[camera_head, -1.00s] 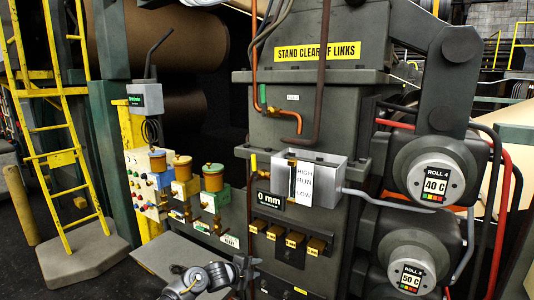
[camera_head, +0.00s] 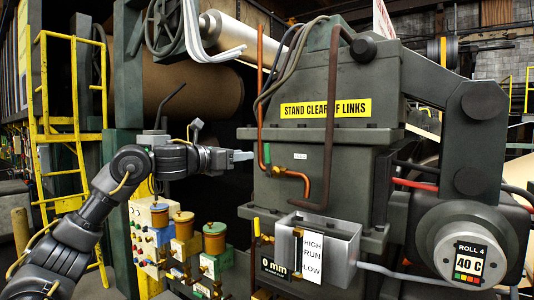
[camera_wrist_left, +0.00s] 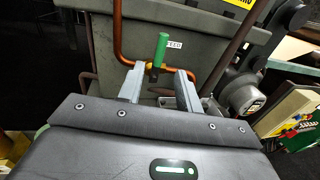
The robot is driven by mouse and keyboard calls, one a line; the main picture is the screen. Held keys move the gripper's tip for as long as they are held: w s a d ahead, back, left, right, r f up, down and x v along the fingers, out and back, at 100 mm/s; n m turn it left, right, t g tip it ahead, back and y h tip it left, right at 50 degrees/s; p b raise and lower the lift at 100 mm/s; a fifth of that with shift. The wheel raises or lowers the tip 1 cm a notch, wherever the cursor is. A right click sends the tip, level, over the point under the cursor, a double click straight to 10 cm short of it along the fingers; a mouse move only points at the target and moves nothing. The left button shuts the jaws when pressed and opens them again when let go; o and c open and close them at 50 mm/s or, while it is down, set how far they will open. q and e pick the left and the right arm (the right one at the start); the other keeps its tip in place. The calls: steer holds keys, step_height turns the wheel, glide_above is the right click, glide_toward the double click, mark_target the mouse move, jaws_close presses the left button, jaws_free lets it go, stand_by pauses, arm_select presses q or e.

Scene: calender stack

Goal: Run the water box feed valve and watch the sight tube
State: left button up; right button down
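The feed valve's green handle (camera_head: 267,153) stands upright on a copper pipe (camera_head: 260,80) on the grey machine housing. In the left wrist view the green handle (camera_wrist_left: 160,50) is upright beside a "FEED" label (camera_wrist_left: 174,44). My left gripper (camera_head: 243,156) is left of the handle in the head view. In the wrist view its two fingers (camera_wrist_left: 158,82) are apart and empty, with the handle beyond the gap. The metal water box (camera_head: 345,245) is below, with a HIGH/RUN/LOW scale (camera_head: 312,257) on its front. The water level is too small to tell. A display (camera_head: 274,267) reads 0 mm. My right gripper is out of view.
A bent copper pipe (camera_head: 300,184) and a brown pipe (camera_head: 328,130) run close right of the valve. Roll 4 (camera_head: 462,258) reads 40 C at the right. Oiler pots (camera_head: 215,238) stand below my left arm. A yellow ladder (camera_head: 45,130) is at the left.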

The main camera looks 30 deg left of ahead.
mark_target(267, 166)
arm_select(q)
steer(key=p+x, duration=0.5)
steer(key=x, duration=0.5)
steer(key=shift+w+d, duration=0.2)
jaws_close()
